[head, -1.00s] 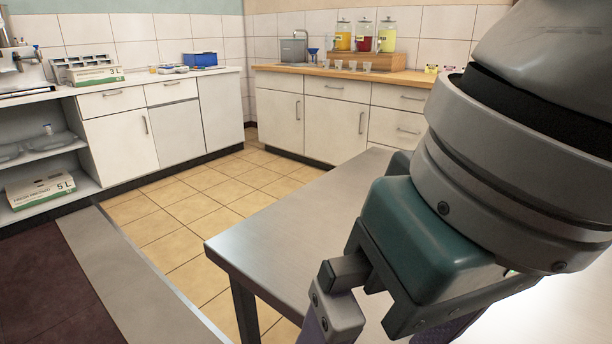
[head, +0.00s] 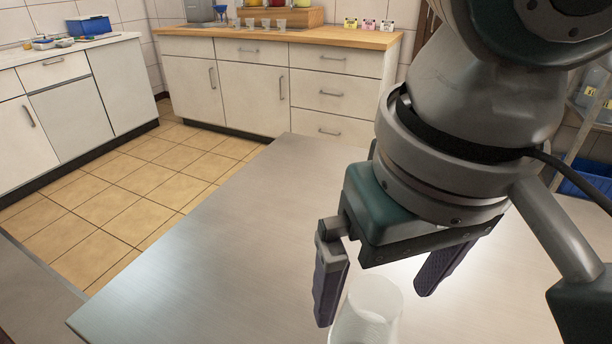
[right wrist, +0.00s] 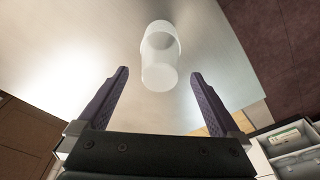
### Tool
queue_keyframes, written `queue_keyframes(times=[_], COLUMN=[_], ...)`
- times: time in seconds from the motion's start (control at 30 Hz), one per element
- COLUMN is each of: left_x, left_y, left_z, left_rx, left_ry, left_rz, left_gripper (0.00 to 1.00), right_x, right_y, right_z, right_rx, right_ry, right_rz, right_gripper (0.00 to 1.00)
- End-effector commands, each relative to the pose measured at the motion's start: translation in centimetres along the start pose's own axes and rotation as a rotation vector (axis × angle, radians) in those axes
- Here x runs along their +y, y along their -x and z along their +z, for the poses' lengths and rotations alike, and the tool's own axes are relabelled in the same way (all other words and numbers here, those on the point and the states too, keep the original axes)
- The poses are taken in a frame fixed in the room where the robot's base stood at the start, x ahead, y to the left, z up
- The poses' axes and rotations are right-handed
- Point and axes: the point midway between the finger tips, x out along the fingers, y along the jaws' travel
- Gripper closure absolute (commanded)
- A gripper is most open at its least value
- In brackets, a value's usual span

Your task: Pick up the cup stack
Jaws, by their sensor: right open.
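The cup stack (head: 366,312) is white and translucent and stands on the metal table near the bottom edge of the head view. It also shows in the right wrist view (right wrist: 160,58), ahead of the fingertips and between their lines. My right gripper (head: 385,292) is open and empty, its two purple-padded fingers spread wide. In the head view the fingers come down above and behind the cup stack. In the right wrist view the fingers (right wrist: 160,75) do not touch it. The lower part of the stack is cut off in the head view. My left gripper is not in view.
The metal table (head: 200,270) is otherwise clear to the left. A wooden counter (head: 290,35) at the back holds several small clear cups, dispensers and small coloured packs. A blue bin (head: 585,180) sits low at right. A blue box (head: 88,26) is on the left counter.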

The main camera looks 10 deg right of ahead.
Motion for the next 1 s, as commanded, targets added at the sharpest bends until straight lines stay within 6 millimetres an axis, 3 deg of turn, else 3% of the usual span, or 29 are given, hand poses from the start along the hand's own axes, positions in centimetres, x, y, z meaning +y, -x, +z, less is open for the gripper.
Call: queue_keyframes(times=[0.13,0.43,1.0], left_x=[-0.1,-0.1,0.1], left_y=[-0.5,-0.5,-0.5], left_z=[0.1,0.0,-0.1], left_rx=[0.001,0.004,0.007], left_ry=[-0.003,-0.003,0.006], left_rz=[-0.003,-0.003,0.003], left_gripper=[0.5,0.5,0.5], right_x=[0.0,0.0,0.0], right_y=[-2.1,-2.5,-2.5], right_z=[0.0,0.0,0.0], right_rx=[0.0,0.001,0.001], right_ry=[0.001,0.002,0.002], right_rz=[0.001,0.0,0.0], right_gripper=[0.0,0.01,0.65])
